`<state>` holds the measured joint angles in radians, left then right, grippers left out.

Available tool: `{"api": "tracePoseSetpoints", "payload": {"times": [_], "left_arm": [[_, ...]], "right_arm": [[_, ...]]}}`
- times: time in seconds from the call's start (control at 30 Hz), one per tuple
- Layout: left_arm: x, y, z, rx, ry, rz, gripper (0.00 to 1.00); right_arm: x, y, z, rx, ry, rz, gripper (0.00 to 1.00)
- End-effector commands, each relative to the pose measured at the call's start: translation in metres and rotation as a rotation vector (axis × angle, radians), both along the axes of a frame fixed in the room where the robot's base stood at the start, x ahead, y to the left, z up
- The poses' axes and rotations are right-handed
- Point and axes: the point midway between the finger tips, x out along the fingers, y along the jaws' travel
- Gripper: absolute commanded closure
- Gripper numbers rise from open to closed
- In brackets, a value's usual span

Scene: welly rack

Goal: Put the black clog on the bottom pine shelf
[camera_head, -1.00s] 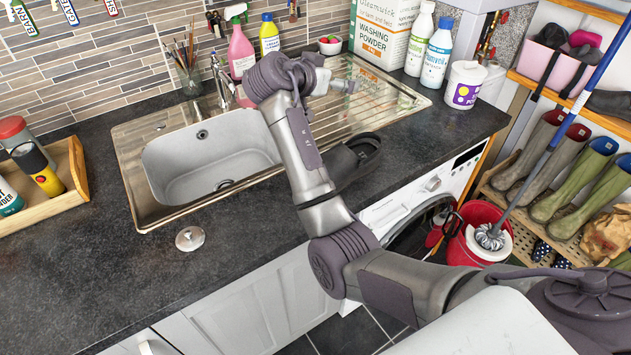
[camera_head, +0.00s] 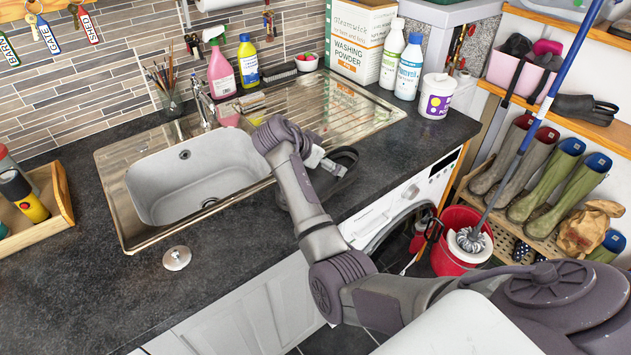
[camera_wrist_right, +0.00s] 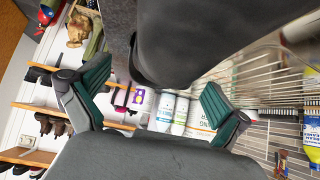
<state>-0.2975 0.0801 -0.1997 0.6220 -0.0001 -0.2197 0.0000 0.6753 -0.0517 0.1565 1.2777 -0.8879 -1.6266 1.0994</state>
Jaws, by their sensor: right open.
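The black clog (camera_head: 346,158) lies on the dark worktop at the front right of the sink, partly hidden behind my right arm. My right gripper (camera_head: 328,164) is beside it, its fingers mostly hidden in the head view. In the wrist view the right gripper (camera_wrist_right: 150,98) is open, with green-padded fingers wide apart. My left gripper is not in view.
A higher pine shelf (camera_head: 555,30) is above. The blue mop handle (camera_head: 550,95) rises in front of the shelves from a red bucket (camera_head: 458,250). A pink caddy (camera_head: 520,75) takes the lower shelf's left. Wellies (camera_head: 545,180) stand on a slatted rack below.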

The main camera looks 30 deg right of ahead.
Motion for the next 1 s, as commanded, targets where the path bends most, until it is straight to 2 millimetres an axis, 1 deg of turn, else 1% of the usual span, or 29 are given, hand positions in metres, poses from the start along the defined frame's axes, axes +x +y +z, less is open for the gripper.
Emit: {"api": "tracePoseSetpoints", "payload": {"times": [0.03, 0.13, 0.3, 0.53, 0.57, 0.6, 0.87, 0.9, 0.93, 0.97, 1.0], "left_arm": [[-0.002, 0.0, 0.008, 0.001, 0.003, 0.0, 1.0], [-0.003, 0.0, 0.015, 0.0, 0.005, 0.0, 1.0], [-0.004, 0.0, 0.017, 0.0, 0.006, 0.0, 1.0], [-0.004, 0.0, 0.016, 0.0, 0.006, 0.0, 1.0], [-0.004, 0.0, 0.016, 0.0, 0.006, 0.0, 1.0], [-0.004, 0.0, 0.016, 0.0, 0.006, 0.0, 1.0], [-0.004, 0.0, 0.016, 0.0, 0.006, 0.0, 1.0], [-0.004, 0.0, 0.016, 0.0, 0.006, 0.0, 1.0], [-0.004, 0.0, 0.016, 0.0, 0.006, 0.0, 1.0], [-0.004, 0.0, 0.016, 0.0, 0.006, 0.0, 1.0], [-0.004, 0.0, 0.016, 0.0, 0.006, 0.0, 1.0]], "right_arm": [[0.0, -0.005, -0.004, -0.001, 0.006, -0.001, 0.0], [0.004, -0.013, -0.017, -0.001, 0.006, -0.001, 0.0], [0.006, -0.025, -0.031, -0.001, 0.003, -0.001, 0.0], [0.007, -0.026, -0.034, -0.001, -0.001, -0.001, 0.0], [0.007, -0.026, -0.034, -0.001, -0.001, -0.001, 0.02], [0.007, -0.026, -0.033, -0.001, -0.001, -0.001, 0.08], [0.007, -0.026, -0.033, -0.001, 0.001, -0.001, 0.52], [0.007, -0.026, -0.033, -0.001, 0.001, -0.001, 0.58], [0.007, -0.026, -0.033, -0.001, -0.001, -0.001, 0.6], [0.007, -0.026, -0.033, -0.001, -0.001, -0.001, 0.66], [0.007, -0.026, -0.033, -0.001, -0.001, -0.001, 0.66]]}}
